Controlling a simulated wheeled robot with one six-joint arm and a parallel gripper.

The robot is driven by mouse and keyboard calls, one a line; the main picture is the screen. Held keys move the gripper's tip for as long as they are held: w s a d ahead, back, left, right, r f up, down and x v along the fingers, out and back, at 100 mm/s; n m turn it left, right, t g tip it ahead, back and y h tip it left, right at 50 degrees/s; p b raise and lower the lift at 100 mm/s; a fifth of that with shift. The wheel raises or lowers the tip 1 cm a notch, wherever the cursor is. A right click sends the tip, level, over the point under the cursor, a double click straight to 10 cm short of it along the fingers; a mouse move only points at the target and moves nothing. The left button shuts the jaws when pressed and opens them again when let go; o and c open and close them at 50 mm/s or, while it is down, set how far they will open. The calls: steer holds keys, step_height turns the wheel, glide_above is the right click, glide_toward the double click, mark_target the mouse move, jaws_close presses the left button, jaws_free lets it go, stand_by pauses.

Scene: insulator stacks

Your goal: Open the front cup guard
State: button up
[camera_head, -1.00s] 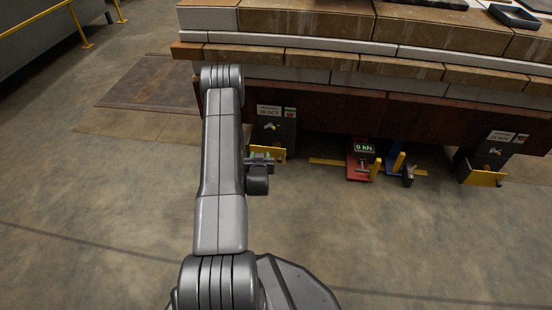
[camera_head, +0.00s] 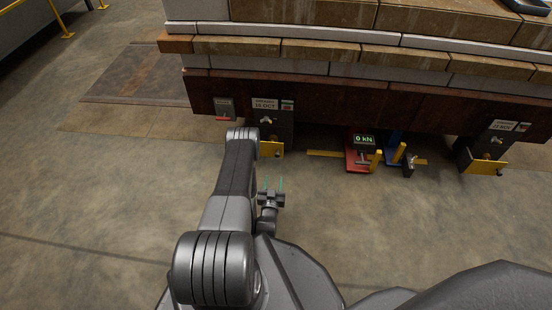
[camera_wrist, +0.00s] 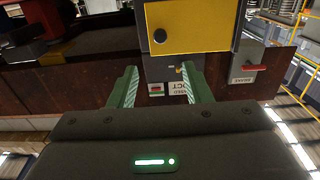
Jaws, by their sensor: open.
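A yellow plate (camera_head: 271,149) stands at the foot of a dark labelled post under the kiln-like structure's front edge; I take it as the cup guard, though no label says so. In the wrist view, which looks upside down, the yellow plate (camera_wrist: 190,25) fills the top middle, upright, with a round black knob or hole. My gripper (camera_head: 273,184) is open and empty, in front of the plate and apart from it. In the wrist view my gripper's (camera_wrist: 161,80) two green fingers stand either side of the post's label. The cup itself cannot be made out.
A similar post with a yellow plate (camera_head: 486,168) stands at the right. Between them is a red jack-like device with a 0 kN display (camera_head: 364,140). A red-handled grey box (camera_head: 224,108) hangs on the rusty beam (camera_head: 340,98). The floor at left is clear.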

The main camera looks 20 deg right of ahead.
mark_target(277, 156)
steer(key=b+x, duration=0.3)
steer(key=x, duration=0.8)
steer(key=shift+w+b, duration=0.15)
steer(key=shift+b, duration=0.25)
steer(key=shift+w+d, duration=0.35)
steer(key=shift+w, duration=0.25)
jaws_close()
steer(key=shift+a, duration=0.1)
